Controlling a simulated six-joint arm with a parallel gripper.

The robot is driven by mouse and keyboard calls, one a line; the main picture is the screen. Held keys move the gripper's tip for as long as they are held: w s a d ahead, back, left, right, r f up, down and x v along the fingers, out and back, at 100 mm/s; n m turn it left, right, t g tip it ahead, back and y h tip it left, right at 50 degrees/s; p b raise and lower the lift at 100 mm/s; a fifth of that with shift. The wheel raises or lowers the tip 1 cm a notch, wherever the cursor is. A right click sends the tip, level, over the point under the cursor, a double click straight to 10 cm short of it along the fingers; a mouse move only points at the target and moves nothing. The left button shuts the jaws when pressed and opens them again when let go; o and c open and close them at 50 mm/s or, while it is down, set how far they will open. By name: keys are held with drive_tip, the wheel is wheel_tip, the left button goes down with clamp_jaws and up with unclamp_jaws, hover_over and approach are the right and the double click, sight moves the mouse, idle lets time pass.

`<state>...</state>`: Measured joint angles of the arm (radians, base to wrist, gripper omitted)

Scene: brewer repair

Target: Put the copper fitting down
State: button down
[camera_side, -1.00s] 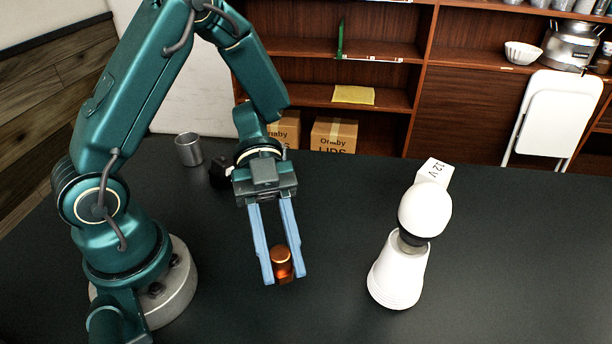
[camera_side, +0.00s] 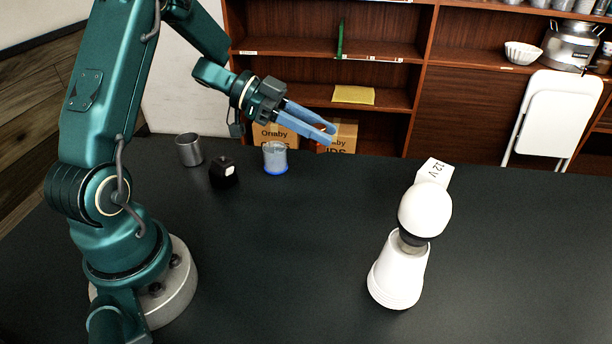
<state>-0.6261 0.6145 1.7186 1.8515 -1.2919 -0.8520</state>
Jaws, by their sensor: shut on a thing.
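My gripper (camera_side: 331,134) is raised above the back of the dark table, with its two long blue fingers pointing to the right and slightly down. It is shut on the copper fitting, but I cannot make the fitting out in this view; the fingers seem to hide it. No copper fitting shows on the table.
The middle is clear.

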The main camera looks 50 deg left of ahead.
drive_tip(key=shift+n+t+y, duration=0.7)
drive_tip(key=shift+n, duration=0.1)
drive_tip(key=w+d+f, duration=0.1)
drive_tip(key=d+f, duration=0.1)
drive_tip(key=w+d+f, duration=0.4)
drive_tip(key=shift+d+f, duration=0.15)
drive_tip(key=shift+f, duration=2.2)
drive_tip(key=shift+f, duration=0.15)
drive_tip(key=c, duration=0.6)
unclamp_jaws()
